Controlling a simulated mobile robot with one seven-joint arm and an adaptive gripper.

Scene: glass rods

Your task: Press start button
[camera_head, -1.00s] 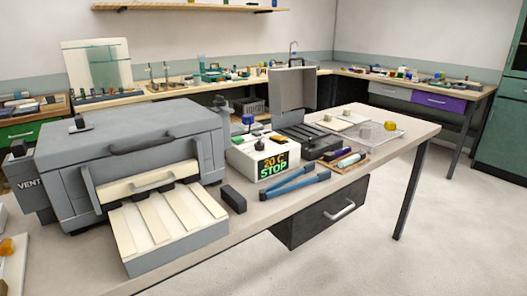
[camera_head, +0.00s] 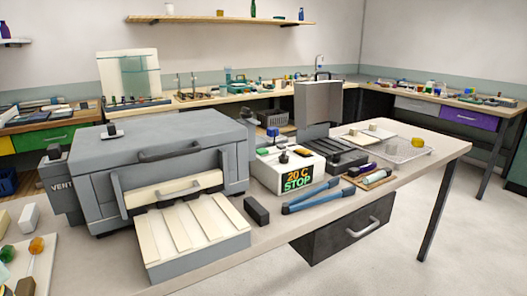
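The white control box (camera_head: 262,174) stands on the table beside the grey furnace-like machine (camera_head: 160,150). Its front display (camera_head: 298,179) reads "20 C" and "STOP". On its top are a small green button (camera_head: 263,152), a black knob (camera_head: 283,157) and a small orange-red part (camera_head: 305,153). No label naming a start button is legible. A blue-topped item (camera_head: 272,132) shows just behind the box. My gripper is not in view.
Blue-handled tongs (camera_head: 318,198) and a black block (camera_head: 256,210) lie in front of the box. A dark device with a raised grey lid (camera_head: 317,105) stands to its right. A wire tray (camera_head: 404,152) is farther right. Open floor lies beyond the table's front edge.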

